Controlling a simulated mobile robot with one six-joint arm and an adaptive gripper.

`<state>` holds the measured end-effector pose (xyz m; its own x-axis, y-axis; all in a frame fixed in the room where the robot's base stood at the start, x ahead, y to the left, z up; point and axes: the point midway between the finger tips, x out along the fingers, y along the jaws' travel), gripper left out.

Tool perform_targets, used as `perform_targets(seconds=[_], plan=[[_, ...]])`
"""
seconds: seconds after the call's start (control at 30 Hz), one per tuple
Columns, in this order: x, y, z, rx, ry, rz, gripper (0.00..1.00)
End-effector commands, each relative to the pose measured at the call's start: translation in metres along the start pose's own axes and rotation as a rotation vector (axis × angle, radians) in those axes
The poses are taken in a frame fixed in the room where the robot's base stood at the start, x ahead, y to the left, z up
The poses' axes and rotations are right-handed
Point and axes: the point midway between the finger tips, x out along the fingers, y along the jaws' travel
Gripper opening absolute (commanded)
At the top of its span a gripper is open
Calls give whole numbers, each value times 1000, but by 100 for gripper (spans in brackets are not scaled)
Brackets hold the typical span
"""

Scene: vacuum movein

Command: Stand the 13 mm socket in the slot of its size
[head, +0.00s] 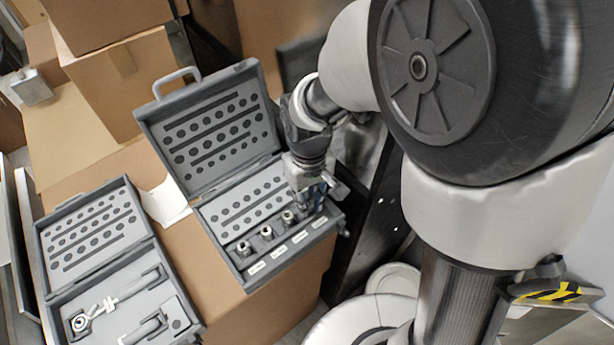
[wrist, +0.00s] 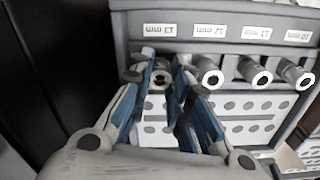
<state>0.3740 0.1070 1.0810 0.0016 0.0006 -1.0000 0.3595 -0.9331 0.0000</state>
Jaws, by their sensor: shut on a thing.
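The 13 mm socket (wrist: 159,79) is between the two blue fingers of my gripper (wrist: 164,66) in the wrist view. The fingers are shut on it. It is at the end of the socket row, below the 13 mm label (wrist: 159,30), which reads upside down. I cannot tell whether its base is in the slot or above it. In the head view my gripper (head: 312,196) is over the right end of the open case's (head: 240,262) lower tray. The fingers hide the socket and its slot there.
Sockets stand by the 12 mm (wrist: 209,75), 11 mm (wrist: 259,75) and 10 mm (wrist: 303,78) labels, the first close beside my finger. The raised case lid (head: 212,128) stands behind. A second open case (head: 110,250) with tools lies left. A dark rack is right.

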Motion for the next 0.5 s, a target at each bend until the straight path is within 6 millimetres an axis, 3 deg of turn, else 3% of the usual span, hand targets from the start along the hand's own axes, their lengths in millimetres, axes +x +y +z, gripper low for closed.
perform_targets(seconds=[0.1, 0.13, 0.23, 0.5], plan=[[4, 0, 0, 0, 0, 0, 0], [4, 0, 0, 0, -1, 0, 18], [3, 0, 0, 0, -1, 0, 25], [3, 0, 0, 0, -1, 0, 26]])
